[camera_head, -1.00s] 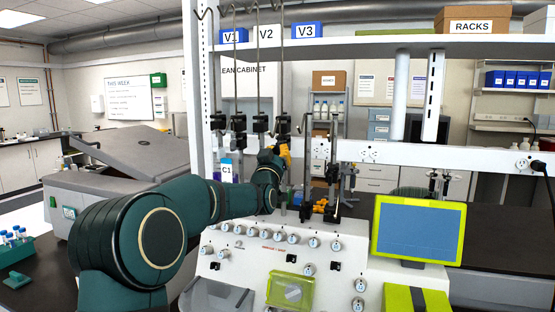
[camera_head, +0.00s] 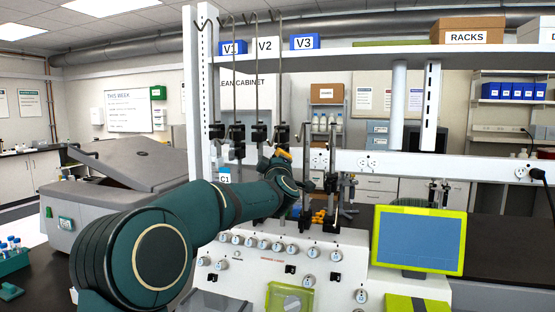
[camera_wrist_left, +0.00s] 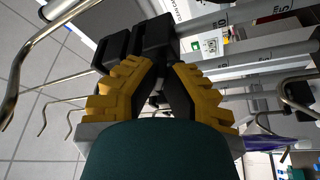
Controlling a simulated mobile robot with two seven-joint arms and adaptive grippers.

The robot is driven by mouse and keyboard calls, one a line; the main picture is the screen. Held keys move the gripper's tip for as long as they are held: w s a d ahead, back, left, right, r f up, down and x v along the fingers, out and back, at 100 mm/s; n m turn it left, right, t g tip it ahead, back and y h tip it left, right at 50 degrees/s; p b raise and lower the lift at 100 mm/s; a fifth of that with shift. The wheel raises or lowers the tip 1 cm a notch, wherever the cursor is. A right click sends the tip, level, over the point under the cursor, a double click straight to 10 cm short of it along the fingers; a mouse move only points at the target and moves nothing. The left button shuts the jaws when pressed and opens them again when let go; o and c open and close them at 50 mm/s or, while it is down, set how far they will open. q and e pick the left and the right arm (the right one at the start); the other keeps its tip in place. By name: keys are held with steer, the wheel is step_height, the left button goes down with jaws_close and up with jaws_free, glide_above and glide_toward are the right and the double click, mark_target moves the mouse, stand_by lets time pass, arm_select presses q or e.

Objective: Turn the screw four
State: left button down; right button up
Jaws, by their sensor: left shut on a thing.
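Several thin metal rods hang at the white frame, with black screw clamps on them. In the left wrist view my left gripper's yellow fingers (camera_wrist_left: 161,72) converge on a small dark part at a black clamp block (camera_wrist_left: 155,38). The gripped part is mostly hidden between the fingers, and I cannot tell which screw it is. My right gripper is in neither view.
The white cell processor (camera_head: 230,262), with several knobs, stands below the clamps. Its green-framed screen (camera_head: 418,238) is at the right. The shelf (camera_head: 390,55) above carries boxes. Upright metal rods crowd the space around the gripper.

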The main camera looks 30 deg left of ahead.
arm_select(q)
steer(key=shift+n, duration=0.5)
steer(key=c, duration=1.1)
jaws_free()
steer(key=shift+f, duration=0.1)
steer(key=shift+o, duration=0.2)
steer(key=v, duration=1.2)
steer(key=shift+r, duration=0.2)
steer(key=shift+f, duration=0.1)
